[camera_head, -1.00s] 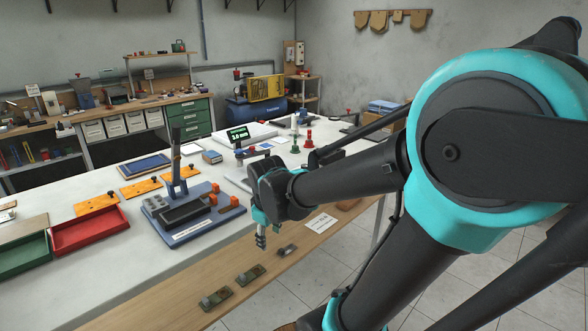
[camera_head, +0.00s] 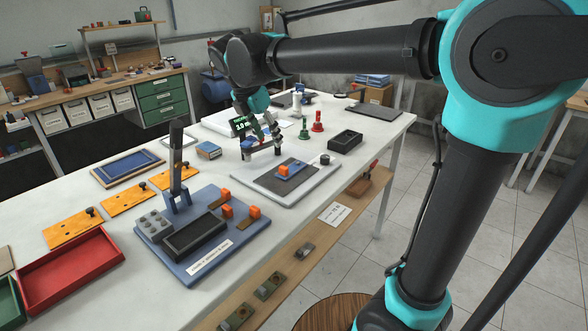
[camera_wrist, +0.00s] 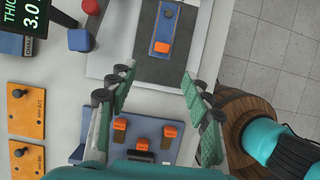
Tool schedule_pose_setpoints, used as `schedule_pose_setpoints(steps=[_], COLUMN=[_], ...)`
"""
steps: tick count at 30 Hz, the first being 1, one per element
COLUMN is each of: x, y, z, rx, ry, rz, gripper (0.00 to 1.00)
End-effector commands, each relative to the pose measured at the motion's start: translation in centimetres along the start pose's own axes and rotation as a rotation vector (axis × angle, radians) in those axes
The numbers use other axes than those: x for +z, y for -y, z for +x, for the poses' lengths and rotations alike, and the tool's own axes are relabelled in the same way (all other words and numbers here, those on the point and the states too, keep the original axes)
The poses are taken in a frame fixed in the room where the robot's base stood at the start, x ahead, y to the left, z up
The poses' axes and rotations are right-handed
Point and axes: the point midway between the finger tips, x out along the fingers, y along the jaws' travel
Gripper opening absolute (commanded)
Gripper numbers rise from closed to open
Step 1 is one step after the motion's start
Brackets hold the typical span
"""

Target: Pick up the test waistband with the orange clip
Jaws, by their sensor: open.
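A short blue strip with an orange clip (camera_head: 293,168), which looks like the test waistband, lies on a dark pad on a light board (camera_head: 262,190). In the wrist view the blue strip (camera_wrist: 168,22) is near the top centre, its orange clip at the near end and a dark round knob on it. My gripper (camera_head: 262,150) is above the table, behind and left of the strip in the head view. In the wrist view my gripper (camera_wrist: 158,86) has its fingers wide apart with nothing between them. The strip lies beyond the fingertips.
A blue fixture (camera_head: 208,263) with several orange clips and an upright lever stands at the front left; it also shows below the fingers in the wrist view (camera_wrist: 165,152). Orange plates (camera_head: 122,207), a red tray (camera_head: 70,270), a thickness display (camera_head: 240,124) and a black tray (camera_head: 345,141) surround the board.

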Motion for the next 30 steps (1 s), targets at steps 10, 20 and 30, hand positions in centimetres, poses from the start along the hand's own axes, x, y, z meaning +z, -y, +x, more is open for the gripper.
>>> schedule_pose_setpoints(steps=[10,20,30], x=[0.1,0.1,0.2], y=[0.1,0.1,0.5], z=[6.8,9.4,13.7], rx=[0.0,0.0,0.001], ry=[0.0,0.0,0.0], rz=[0.004,0.005,0.005], gripper=[0.5,0.5,0.5])
